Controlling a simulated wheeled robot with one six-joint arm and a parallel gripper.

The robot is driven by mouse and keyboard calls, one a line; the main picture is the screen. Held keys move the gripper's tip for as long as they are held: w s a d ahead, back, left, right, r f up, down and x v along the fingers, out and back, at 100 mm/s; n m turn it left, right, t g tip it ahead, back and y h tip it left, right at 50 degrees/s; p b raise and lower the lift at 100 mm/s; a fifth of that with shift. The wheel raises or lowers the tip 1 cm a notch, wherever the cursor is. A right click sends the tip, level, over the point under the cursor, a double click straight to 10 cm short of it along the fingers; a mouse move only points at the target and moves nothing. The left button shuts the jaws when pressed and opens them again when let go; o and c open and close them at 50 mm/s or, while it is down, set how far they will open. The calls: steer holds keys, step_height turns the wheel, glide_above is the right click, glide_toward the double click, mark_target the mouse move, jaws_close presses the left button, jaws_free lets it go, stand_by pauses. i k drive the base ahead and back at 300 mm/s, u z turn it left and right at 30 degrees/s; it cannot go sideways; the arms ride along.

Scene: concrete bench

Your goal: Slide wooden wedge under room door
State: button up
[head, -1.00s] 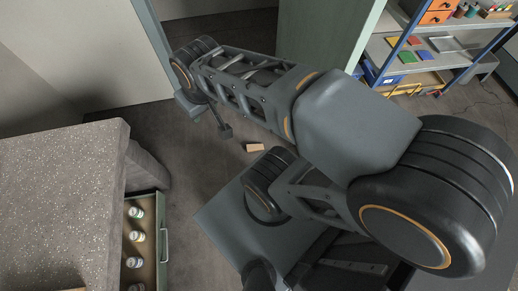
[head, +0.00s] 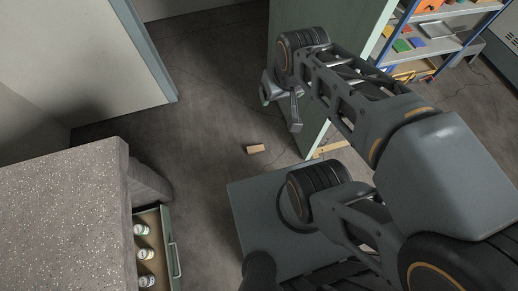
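The wooden wedge (head: 255,149), a small light-brown block, lies on the dark floor just above the top edge of my base in the head view. The room door (head: 325,32), a grey-green panel with a pale edge, stands open at upper centre. My arm covers part of its face and lower edge. My gripper (head: 281,104) is in front of the door, up and to the right of the wedge and apart from it. One finger hangs down; the spacing of the fingers is unclear. Nothing shows in it.
A speckled concrete bench (head: 60,205) fills the lower left, with an open drawer (head: 172,262) of small jars. A door frame (head: 150,55) stands at upper left. A shelf (head: 440,45) is at upper right. A light wooden strip (head: 330,148) shows behind my arm. The floor around the wedge is clear.

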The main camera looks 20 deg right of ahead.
mark_target(253, 150)
steer(key=k, duration=0.6)
steer(key=u, duration=0.95)
steer(key=i, duration=1.5)
steer(key=z, duration=0.85)
steer(key=i, duration=0.4)
steer(key=z, duration=0.45)
